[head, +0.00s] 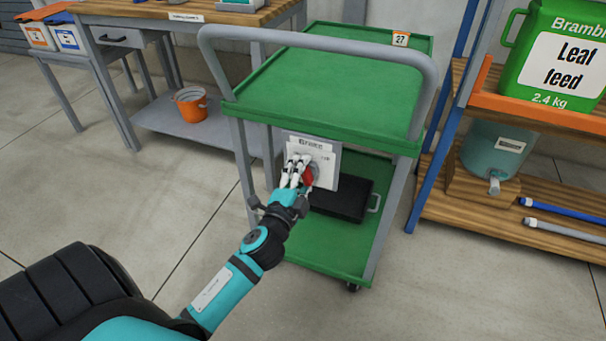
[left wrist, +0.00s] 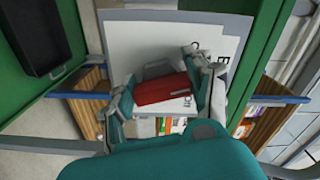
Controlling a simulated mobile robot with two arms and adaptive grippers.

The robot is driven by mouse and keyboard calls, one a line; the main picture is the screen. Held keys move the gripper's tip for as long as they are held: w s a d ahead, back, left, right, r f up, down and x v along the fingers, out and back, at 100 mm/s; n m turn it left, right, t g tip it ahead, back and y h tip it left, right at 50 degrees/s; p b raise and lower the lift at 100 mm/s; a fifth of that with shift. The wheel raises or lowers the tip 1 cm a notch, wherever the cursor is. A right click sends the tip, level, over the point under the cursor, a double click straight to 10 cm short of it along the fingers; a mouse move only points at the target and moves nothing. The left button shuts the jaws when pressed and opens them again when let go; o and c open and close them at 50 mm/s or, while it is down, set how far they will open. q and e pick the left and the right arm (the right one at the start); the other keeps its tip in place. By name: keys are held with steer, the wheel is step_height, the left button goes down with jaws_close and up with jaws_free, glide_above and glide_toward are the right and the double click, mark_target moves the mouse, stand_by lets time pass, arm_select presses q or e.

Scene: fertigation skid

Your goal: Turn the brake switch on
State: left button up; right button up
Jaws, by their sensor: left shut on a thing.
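The brake switch has a red handle (head: 308,176) on a pale plate (head: 327,168) labelled "Brake", fixed to the front of a green cart (head: 335,80). My left gripper (head: 297,168) is at the plate, with its fingers around the red handle. In the left wrist view the red handle (left wrist: 162,88) lies between the two fingers of my left gripper (left wrist: 165,95), which are shut on it. The plate's lettering is partly hidden by the fingers, so the switch position cannot be read. My right gripper is not in view.
A black case (head: 342,198) lies on the cart's lower shelf. A wooden shelf rack (head: 500,190) with a Leaf feed can (head: 555,60) stands at right. A workbench (head: 170,15) and orange bucket (head: 191,104) stand at back left. The floor in front is clear.

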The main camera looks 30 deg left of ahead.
arm_select(q)
steer(key=n+p, duration=0.1)
steer(key=n, duration=0.4)
steer(key=shift+f, duration=0.15)
steer(key=shift+d+n, duration=0.1)
steer(key=shift+n, duration=0.2)
stand_by(0.3)
steer(key=o, duration=1.2)
steer(key=v, duration=1.2)
steer(key=shift+f, duration=0.1)
